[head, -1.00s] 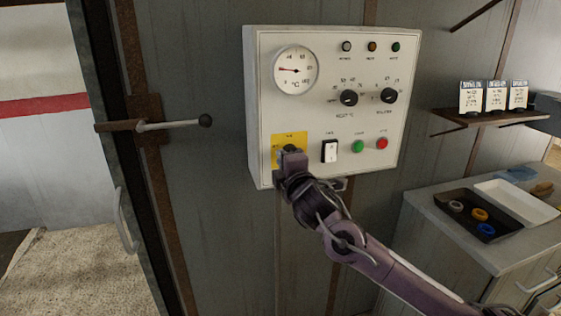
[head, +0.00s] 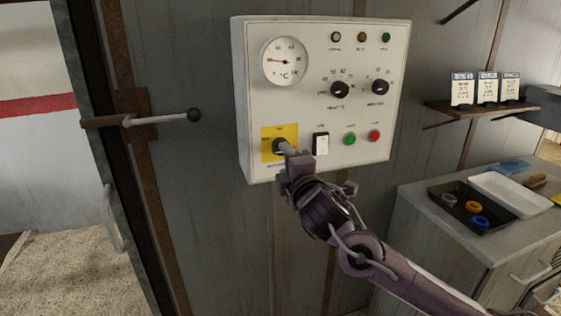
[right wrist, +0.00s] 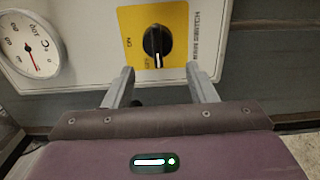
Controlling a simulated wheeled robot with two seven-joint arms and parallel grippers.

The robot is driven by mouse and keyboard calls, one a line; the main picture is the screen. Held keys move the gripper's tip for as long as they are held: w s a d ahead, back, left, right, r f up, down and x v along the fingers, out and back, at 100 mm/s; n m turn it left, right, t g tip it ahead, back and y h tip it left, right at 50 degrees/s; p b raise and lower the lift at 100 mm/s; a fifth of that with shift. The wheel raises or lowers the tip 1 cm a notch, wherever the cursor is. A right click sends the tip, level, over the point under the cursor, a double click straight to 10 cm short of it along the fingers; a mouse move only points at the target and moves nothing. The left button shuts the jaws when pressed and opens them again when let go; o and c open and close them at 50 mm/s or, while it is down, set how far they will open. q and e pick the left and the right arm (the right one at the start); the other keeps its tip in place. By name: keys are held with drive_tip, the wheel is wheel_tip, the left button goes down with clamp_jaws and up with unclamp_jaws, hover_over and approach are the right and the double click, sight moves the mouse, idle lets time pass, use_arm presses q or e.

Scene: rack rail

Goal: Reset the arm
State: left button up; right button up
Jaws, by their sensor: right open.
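My right gripper (head: 290,153) is in front of the lower left of the white control panel (head: 213,110)... THINGS: My right gripper (head: 290,153) is just in front of the lower left part of a pale control panel (head: 300,115). Its two fingers stand apart in the right wrist view (right wrist: 160,78), with nothing between them. Beyond the fingertips is a black rotary switch (right wrist: 157,45) on a yellow plate (right wrist: 177,18). The fingers look clear of the switch. In the head view the switch (head: 279,146) is partly covered by the gripper, and the yellow plate (head: 267,133) shows around it. My left gripper is not in view.
A lever handle (head: 165,119) juts out at the left of the panel. At the right, a grey cabinet (head: 420,205) carries a black tray (head: 440,188) with several rings and a white tray (head: 519,208). A shelf (head: 480,111) with cards is above it.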

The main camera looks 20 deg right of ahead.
drive_tip(key=s, duration=0.2)
drive_tip(key=shift+s+d, duration=0.1)
drive_tip(key=shift+s, duration=0.2)
